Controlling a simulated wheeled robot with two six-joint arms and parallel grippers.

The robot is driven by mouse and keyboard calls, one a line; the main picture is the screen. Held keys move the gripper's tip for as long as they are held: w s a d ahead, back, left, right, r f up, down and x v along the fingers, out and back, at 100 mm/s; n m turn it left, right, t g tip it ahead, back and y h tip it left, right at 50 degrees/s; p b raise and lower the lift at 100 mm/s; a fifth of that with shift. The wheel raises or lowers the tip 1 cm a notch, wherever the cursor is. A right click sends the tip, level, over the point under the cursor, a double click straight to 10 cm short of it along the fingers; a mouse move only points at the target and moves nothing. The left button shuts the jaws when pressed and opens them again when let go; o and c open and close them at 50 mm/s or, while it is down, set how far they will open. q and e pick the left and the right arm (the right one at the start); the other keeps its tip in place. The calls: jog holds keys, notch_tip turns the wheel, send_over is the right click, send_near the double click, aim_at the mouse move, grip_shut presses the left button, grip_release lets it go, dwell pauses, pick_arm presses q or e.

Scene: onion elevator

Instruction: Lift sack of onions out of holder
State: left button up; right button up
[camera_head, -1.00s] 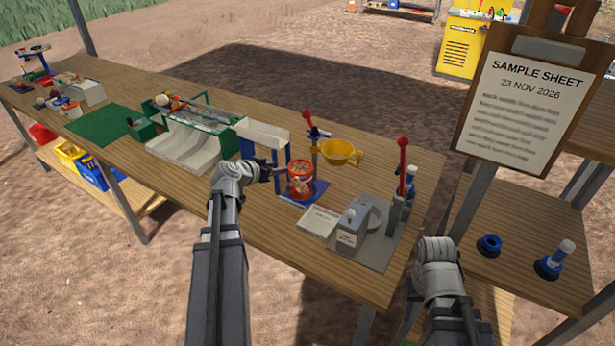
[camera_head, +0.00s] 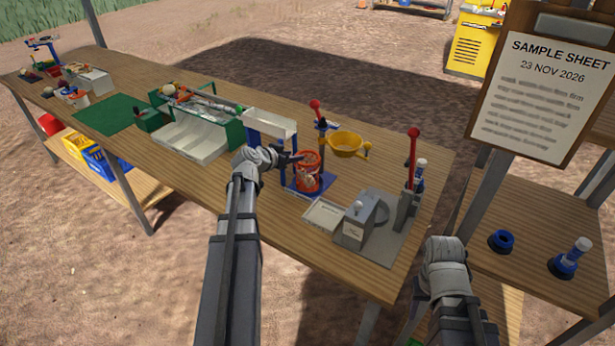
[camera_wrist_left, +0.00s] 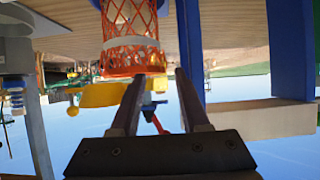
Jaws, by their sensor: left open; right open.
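The sack of onions (camera_head: 308,172) is an orange-red net bag with a pale band. It stands upright in a blue holder (camera_head: 290,189) on the long table. My left gripper (camera_head: 293,158) is open just left of the sack, fingers pointing towards it. In the left wrist view, which is upside down, the sack (camera_wrist_left: 130,20) is just beyond the open fingers (camera_wrist_left: 160,80), and nothing is between them. Whether a fingertip touches the net I cannot tell. My right gripper (camera_head: 440,258) is at the table's near right edge, away from the sack; its fingertips are mostly hidden.
A red-handled post and a yellow bowl (camera_head: 346,143) stand behind the sack. A white tray (camera_head: 324,213) and a grey scale (camera_head: 358,221) are in front right. A white chute (camera_head: 270,123) is at the left. A clipboard sheet (camera_head: 545,85) stands at the right.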

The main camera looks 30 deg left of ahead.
pick_arm(q)
jog(key=x, duration=0.2)
jog(key=shift+w+f+b, duration=0.2)
jog(key=shift+w+b, duration=0.15)
jog(key=shift+s, duration=0.1)
jog(key=shift+c, duration=0.2)
grip_shut()
dwell(0.8)
